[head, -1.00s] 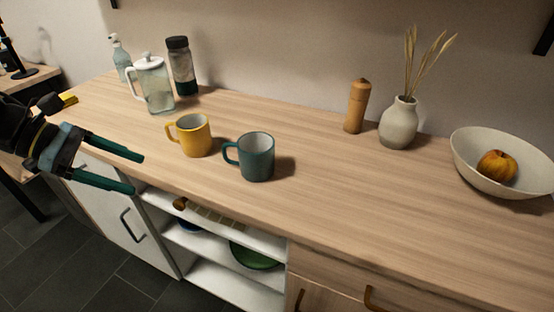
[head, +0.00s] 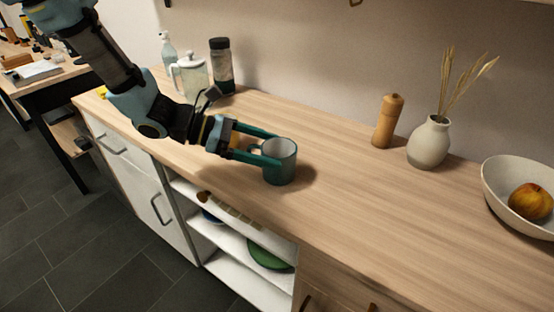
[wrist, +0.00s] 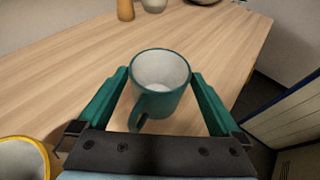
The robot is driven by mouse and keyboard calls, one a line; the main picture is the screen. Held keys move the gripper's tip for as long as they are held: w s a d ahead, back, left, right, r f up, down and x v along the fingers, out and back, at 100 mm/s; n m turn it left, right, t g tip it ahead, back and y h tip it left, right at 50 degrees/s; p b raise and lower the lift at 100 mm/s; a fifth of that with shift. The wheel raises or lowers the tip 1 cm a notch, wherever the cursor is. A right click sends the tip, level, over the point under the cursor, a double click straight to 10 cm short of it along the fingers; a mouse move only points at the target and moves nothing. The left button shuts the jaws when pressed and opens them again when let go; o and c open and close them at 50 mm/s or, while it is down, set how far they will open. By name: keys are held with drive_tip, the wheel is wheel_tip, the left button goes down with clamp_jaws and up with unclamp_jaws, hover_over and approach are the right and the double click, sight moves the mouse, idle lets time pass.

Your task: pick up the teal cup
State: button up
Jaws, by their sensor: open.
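The teal cup (head: 281,168) stands upright on the wooden counter near its front edge. It also shows in the wrist view (wrist: 162,88), with a pale inside and its handle toward my palm. My gripper (head: 272,150) has reached it from the left. In the wrist view my gripper's two green fingers (wrist: 160,74) are open, one on each side of the cup. Small gaps seem to show between fingers and cup; I cannot tell whether either touches.
A yellow mug (wrist: 22,160) is close at the lower left in the wrist view; my arm hides it in the head view. A glass pitcher (head: 192,78) and dark-lidded jar (head: 221,66) stand behind. A pepper mill (head: 388,122), vase (head: 428,144) and bowl (head: 505,190) are right.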

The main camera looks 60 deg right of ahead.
drive_tip(key=shift+x, duration=1.2)
drive_tip(key=c, duration=1.3)
